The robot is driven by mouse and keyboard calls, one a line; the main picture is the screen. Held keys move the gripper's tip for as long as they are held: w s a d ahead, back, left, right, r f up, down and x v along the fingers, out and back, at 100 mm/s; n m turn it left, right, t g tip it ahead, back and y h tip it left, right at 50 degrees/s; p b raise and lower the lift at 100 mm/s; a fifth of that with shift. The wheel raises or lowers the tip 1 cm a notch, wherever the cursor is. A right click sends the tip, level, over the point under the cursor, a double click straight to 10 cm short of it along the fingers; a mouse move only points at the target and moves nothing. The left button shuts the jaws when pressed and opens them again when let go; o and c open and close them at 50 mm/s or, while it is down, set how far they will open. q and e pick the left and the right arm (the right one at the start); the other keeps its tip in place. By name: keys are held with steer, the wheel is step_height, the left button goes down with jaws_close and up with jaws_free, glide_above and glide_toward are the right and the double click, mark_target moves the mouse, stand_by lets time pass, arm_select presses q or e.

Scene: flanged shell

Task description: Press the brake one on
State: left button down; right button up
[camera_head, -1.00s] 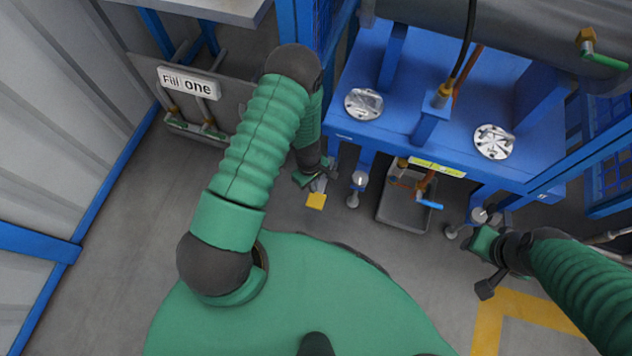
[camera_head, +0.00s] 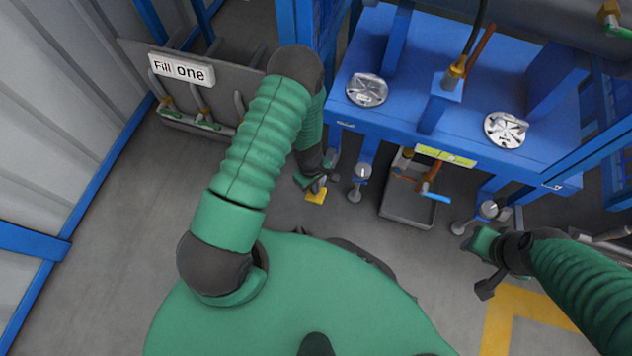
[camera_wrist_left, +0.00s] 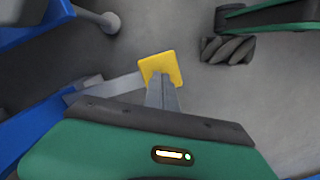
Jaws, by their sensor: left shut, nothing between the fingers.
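A small yellow pedal (camera_head: 316,196) sits low beside the left front leg of the blue table. It also shows in the left wrist view (camera_wrist_left: 160,66). My left gripper (camera_head: 319,186) is shut and empty, pointing down at the pedal. In the left wrist view my shut fingertips (camera_wrist_left: 161,84) overlap the pedal's near edge; whether they touch it I cannot tell. A grey metal arm runs from the pedal toward the blue frame. My right gripper (camera_head: 487,266) hangs right of the table's front, away from the pedal, its finger gap unclear.
The blue table (camera_head: 415,125) carries two round silver flanges (camera_head: 367,90) (camera_head: 506,130). A grey bin (camera_head: 408,205) with a blue-handled valve (camera_head: 432,194) stands under it. A "Fill one" panel (camera_head: 182,71) is at the left. Grey floor is open left of the pedal.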

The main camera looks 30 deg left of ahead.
arm_select(q)
steer(key=shift+f, duration=0.1)
step_height(320, 180, down, 4)
steer(key=b, duration=0.2)
steer(key=shift+b, duration=0.3)
steer(key=shift+r+p, duration=0.3)
steer(key=shift+r, duration=0.2)
steer(key=shift+w+a+r, duration=0.1)
steer(key=shift+a+r, duration=0.05)
steer(key=shift+a, duration=0.05)
steer(key=shift+w+a+r+p, duration=0.2)
steer(key=shift+a+p, duration=0.2)
steer(key=shift+a, duration=0.15)
steer(key=shift+w+a+r+p, duration=0.1)
steer(key=shift+a+r+p, duration=0.1)
steer(key=shift+a+p, duration=0.25)
steer(key=shift+a+f, duration=0.1)
steer(key=shift+a, duration=0.15)
